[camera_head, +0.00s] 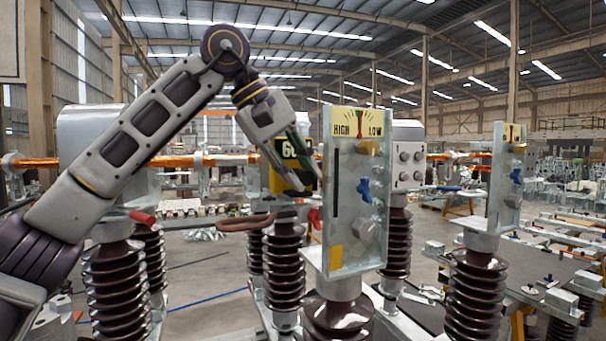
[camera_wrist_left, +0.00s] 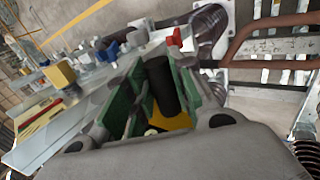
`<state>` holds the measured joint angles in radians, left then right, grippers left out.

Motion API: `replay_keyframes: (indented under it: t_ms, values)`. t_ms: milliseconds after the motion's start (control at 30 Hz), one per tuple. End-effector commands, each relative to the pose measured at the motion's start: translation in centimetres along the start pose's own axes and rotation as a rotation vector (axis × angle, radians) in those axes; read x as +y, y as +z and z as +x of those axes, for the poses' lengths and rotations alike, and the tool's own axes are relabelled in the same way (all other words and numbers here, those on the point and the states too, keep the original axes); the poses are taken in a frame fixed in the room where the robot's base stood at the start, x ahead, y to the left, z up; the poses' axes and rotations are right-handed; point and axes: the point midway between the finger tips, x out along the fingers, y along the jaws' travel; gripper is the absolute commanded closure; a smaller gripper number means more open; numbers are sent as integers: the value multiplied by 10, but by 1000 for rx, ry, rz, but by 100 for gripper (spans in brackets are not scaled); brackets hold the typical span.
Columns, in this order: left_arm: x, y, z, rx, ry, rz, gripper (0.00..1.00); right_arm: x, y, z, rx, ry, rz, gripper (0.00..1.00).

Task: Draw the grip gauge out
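The left gripper (camera_head: 298,172) reaches down at the left edge of an upright metal panel (camera_head: 353,225) marked HIGH and LOW. In the left wrist view, a black cylindrical grip (camera_wrist_left: 160,85), seemingly the grip gauge's handle, stands between the green finger pads and fills the gap between them. A yellow surface (camera_wrist_left: 172,121) shows below it. In the head view, a yellow and black plate marked with a 6 (camera_head: 289,150) shows behind the fingers, partly hidden. I cannot tell how the grip joins the plate. My right gripper is not in view.
Brown ribbed insulators (camera_head: 284,265) stand around. A second panel (camera_head: 503,180) is at the right.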

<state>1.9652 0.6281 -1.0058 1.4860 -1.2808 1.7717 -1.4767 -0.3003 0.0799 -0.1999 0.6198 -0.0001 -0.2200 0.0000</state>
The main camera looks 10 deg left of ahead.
Motion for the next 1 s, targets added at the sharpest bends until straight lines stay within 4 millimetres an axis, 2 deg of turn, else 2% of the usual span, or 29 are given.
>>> replay_keyframes:
  t_ms: [33,133,600,1000]
  values:
    - [0,0,0,0,0,0,88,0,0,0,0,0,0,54]
    - [0,0,0,0,0,0,100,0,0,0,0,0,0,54]
    - [0,0,-1,0,1,0,100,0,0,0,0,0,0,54]
    - [-10,0,-6,0,0,0,100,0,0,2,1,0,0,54]
